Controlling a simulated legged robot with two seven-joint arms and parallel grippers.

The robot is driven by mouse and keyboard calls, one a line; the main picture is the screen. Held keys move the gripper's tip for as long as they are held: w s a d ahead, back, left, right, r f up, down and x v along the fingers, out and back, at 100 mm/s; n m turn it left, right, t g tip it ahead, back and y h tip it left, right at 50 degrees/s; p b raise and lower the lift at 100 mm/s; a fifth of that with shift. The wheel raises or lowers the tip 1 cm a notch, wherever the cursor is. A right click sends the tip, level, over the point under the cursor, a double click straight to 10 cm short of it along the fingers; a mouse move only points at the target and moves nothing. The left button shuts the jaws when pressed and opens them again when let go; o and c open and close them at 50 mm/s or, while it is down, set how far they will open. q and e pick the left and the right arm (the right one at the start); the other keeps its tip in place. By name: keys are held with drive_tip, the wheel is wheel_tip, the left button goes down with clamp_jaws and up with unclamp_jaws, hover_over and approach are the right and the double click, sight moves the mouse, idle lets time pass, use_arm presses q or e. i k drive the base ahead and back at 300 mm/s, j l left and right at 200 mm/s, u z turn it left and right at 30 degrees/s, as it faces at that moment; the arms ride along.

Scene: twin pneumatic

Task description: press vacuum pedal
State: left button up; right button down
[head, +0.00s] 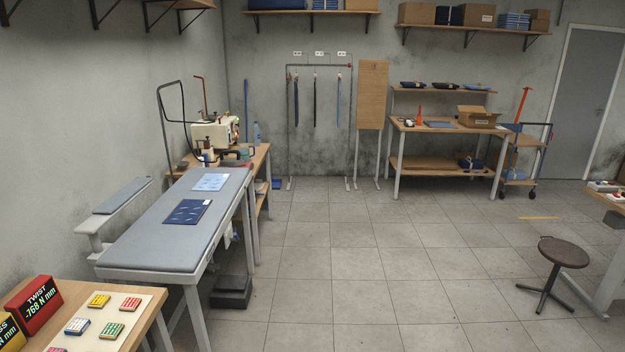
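A dark box-like foot unit (231,291) sits on the floor under the right side of the long ironing table; it looks like the vacuum pedal, but its details are too small to tell. The grey padded ironing table (165,242) stands above and left of it. A light blue cloth piece (210,182) and a dark blue cloth piece (186,212) lie flat on the table. Neither of my grippers shows in the head view.
A wooden table (142,335) at the lower left holds a red display box (34,304) and several coloured pads. A round stool (564,252) stands at the right. The tiled floor (370,270) in the middle is clear. A packing table (440,127) stands at the back.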

sight(227, 283)
drive_tip(key=i, duration=1.25)
drive_tip(key=i+l+u, duration=0.1)
drive_tip(key=i, duration=1.15)
drive_tip(key=i+l+u, duration=0.1)
drive_tip(key=i+u, duration=0.3)
drive_tip(key=i+l+u, duration=0.25)
drive_tip(key=i+u, duration=0.15)
drive_tip(key=i+l+u, duration=0.7)
drive_tip(key=u, duration=0.15)
drive_tip(key=i+l+u, duration=0.2)
drive_tip(key=l+u, duration=0.2)
drive_tip(key=l, duration=0.25)
drive_tip(key=i+l+u, duration=0.15)
drive_tip(key=l, duration=0.25)
drive_tip(key=l+u, duration=0.15)
drive_tip(key=l, duration=0.3)
drive_tip(key=i, duration=0.05)
